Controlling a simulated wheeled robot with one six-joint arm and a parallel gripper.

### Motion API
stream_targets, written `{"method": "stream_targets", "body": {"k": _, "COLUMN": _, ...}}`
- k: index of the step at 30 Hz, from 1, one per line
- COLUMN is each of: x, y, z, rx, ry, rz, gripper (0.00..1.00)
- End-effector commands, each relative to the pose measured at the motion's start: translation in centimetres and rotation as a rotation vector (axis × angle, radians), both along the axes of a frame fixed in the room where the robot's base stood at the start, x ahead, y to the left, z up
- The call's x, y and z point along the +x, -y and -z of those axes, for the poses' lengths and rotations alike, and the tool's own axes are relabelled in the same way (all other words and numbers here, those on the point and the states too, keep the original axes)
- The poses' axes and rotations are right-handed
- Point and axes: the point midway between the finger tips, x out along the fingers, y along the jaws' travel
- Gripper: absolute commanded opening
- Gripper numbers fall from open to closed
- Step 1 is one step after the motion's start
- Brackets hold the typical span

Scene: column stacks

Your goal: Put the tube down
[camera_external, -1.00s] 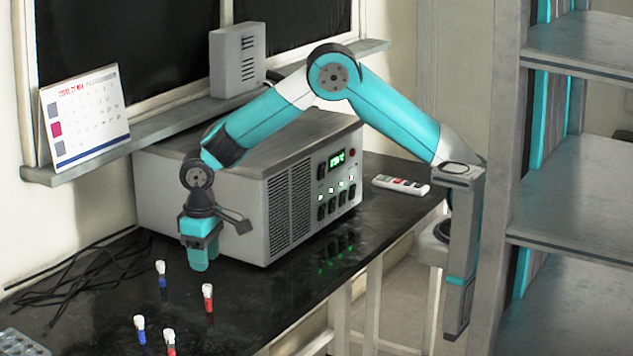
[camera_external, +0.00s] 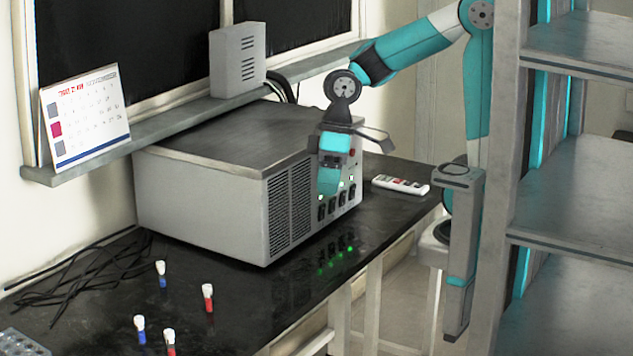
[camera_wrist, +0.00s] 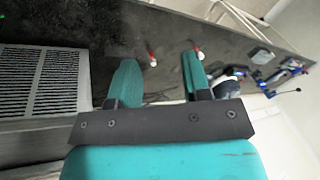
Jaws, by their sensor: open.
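Several small white-capped tubes stand upright on the black bench at the lower left of the external view. They are a rear blue tube (camera_external: 162,275), a red tube (camera_external: 208,299), a front blue tube (camera_external: 140,331) and a front red tube (camera_external: 169,344), cut by the frame edge. The frames do not show which one the task means. My gripper (camera_external: 329,188) is in front of the grey box's control panel, well right of the tubes. In the wrist view my gripper (camera_wrist: 159,64) is open, with nothing held. A red tube (camera_wrist: 152,58) shows far beyond the fingers.
A large grey box (camera_external: 205,210) with a vented side stands on the black bench (camera_external: 265,290). A white remote-like object (camera_external: 400,185) lies to its right. Black cables (camera_external: 85,275) lie at the left. A calendar (camera_external: 85,118) stands on the sill, and shelves (camera_external: 570,190) rise at the right.

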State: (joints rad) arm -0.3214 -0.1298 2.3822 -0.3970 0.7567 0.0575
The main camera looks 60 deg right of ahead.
Motion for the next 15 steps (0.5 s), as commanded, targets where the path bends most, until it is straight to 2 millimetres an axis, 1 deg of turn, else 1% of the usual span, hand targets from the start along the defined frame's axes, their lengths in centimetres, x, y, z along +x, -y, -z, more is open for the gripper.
{"method": "stream_targets", "body": {"k": 1, "x": -1.9, "y": 0.6, "z": -0.1, "rx": 0.022, "ry": 0.012, "rz": -0.013, "gripper": 0.44}}
{"method": "stream_targets", "body": {"k": 3, "x": -3.8, "y": 1.0, "z": -0.1, "rx": 0.044, "ry": 0.019, "rz": -0.036, "gripper": 0.44}}
{"method": "stream_targets", "body": {"k": 4, "x": -4.4, "y": 1.2, "z": 0.0, "rx": 0.051, "ry": 0.020, "rz": -0.041, "gripper": 0.44}}
{"method": "stream_targets", "body": {"k": 5, "x": -4.9, "y": 1.2, "z": 0.0, "rx": 0.056, "ry": 0.023, "rz": -0.046, "gripper": 0.50}}
{"method": "stream_targets", "body": {"k": 6, "x": -5.4, "y": 1.3, "z": 0.1, "rx": 0.062, "ry": 0.024, "rz": -0.052, "gripper": 0.50}}
{"method": "stream_targets", "body": {"k": 9, "x": -5.8, "y": 1.4, "z": 0.2, "rx": 0.067, "ry": 0.025, "rz": -0.058, "gripper": 0.50}}
{"method": "stream_targets", "body": {"k": 15, "x": -5.8, "y": 1.4, "z": 0.1, "rx": 0.066, "ry": 0.025, "rz": -0.058, "gripper": 0.50}}
